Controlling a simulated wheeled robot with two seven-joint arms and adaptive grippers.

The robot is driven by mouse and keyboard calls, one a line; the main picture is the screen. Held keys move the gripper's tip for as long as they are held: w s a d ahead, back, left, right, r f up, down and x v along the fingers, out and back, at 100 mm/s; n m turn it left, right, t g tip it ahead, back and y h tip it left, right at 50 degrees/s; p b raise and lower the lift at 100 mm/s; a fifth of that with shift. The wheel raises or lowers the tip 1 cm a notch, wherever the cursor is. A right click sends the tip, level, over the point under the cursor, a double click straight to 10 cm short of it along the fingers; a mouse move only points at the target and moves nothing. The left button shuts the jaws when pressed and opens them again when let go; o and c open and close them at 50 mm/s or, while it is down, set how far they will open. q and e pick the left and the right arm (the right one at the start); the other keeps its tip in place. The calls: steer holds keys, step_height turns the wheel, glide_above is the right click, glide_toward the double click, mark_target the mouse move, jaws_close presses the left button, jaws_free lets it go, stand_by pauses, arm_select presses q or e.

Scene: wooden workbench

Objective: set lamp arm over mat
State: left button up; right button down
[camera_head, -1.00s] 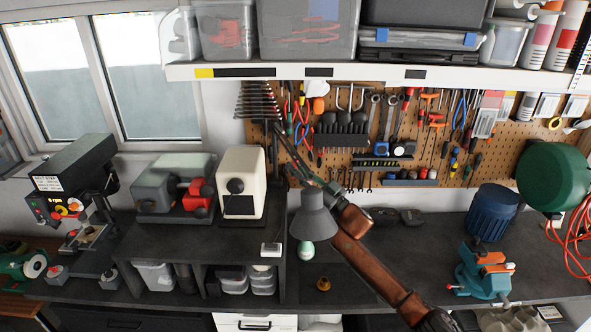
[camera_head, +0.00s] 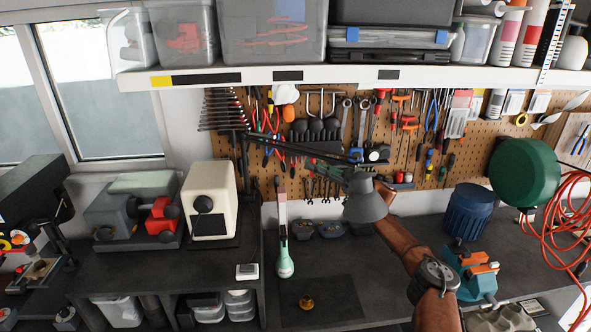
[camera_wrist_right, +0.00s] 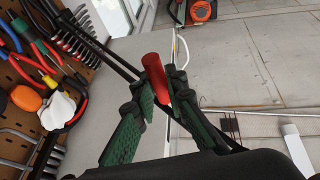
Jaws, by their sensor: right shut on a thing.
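The lamp's dark grey shade (camera_head: 365,200) hangs at the end of a thin black arm (camera_head: 300,150), which reaches right from a post near the pegboard's left end. A dark mat (camera_head: 340,297) lies flat on the bench; in the head view the shade appears above and right of it. My right gripper (camera_wrist_right: 158,88) is shut on a red handle (camera_wrist_right: 154,68) beside the lamp's black rods. In the head view my right arm reaches up to the shade, and its fingertips are mostly hidden there. My left gripper is out of view.
A small brass piece (camera_head: 306,302) sits on the mat. A green-bulbed tool (camera_head: 285,265) shows at the mat's back left. A blue vise (camera_head: 475,275) and blue bin (camera_head: 468,212) stand right. A cream machine (camera_head: 210,200) stands left.

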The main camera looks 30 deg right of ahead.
steer(key=shift+w+d+f, duration=0.1)
steer(key=shift+f, duration=0.05)
steer(key=c, duration=1.9)
jaws_free()
steer(key=shift+w, duration=0.2)
steer(key=shift+c, duration=0.2)
steer(key=shift+s, duration=0.1)
steer(key=shift+d, duration=0.1)
steer(key=shift+s, duration=0.1)
steer(key=v, duration=1.2)
